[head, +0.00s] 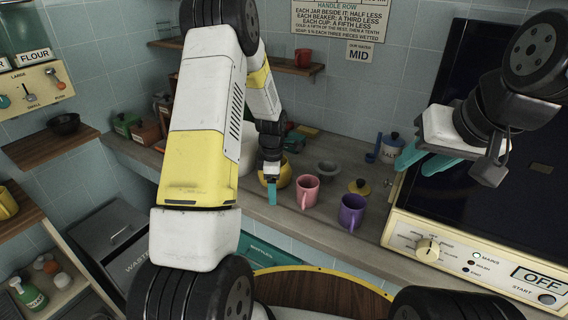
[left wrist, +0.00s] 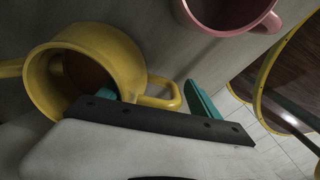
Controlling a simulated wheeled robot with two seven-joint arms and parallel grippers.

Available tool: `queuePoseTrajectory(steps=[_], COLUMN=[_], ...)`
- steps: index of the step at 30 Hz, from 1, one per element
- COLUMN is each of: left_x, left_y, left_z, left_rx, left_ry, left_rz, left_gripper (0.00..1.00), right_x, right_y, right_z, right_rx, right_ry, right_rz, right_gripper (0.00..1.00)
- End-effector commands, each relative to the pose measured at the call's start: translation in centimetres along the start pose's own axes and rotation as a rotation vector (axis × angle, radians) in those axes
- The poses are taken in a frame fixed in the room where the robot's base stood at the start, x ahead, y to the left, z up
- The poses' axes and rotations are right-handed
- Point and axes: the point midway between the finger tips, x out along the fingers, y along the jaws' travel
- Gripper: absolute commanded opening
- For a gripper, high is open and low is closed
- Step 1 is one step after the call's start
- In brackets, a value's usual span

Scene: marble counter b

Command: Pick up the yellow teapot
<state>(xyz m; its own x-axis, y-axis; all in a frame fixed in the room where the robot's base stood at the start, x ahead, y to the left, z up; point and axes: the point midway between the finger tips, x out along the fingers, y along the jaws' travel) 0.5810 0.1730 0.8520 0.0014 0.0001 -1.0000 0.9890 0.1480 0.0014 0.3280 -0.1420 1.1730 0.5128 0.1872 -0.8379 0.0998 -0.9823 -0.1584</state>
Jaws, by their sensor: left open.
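The yellow teapot (head: 284,176) stands on the counter, partly hidden behind my left gripper (head: 272,188) in the head view. In the left wrist view the teapot (left wrist: 128,58) shows its open top without a lid, a spout at the left and a handle at the right. My left gripper (left wrist: 150,92) is open. One teal finger shows at the pot's opening and the other beyond the handle, with the handle between them. I cannot tell whether either touches. My right gripper (head: 414,166) is open and empty, raised in front of the oven-like appliance.
A pink mug (head: 307,190) stands just right of the teapot, and a purple mug (head: 352,211) farther right. A yellow lid with a dark knob (head: 359,187) lies behind them, near a grey bowl (head: 328,169). The appliance (head: 450,245) bounds the counter at right.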

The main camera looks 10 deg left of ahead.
Motion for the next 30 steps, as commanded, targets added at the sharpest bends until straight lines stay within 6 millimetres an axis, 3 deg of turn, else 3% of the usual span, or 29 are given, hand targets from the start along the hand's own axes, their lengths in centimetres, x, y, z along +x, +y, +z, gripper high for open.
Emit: queuePoseTrajectory(steps=[2, 12, 30], left_x=[0.0, 0.0, -1.1], left_y=[0.0, 0.0, 0.1], left_z=[0.0, 0.0, 0.1], left_rx=[0.0, 0.0, 0.001], left_ry=[0.0, 0.0, 0.0], left_rz=[0.0, 0.0, 0.004], left_gripper=[0.65, 0.0, 0.0], right_x=[0.0, 0.0, 0.0], right_y=[0.0, 0.0, 0.0], right_z=[0.0, 0.0, 0.0], right_rx=[0.0, 0.0, 0.0], right_ry=[0.0, 0.0, 0.0], right_rz=[0.0, 0.0, 0.0], right_gripper=[0.36, 0.36, 0.36])
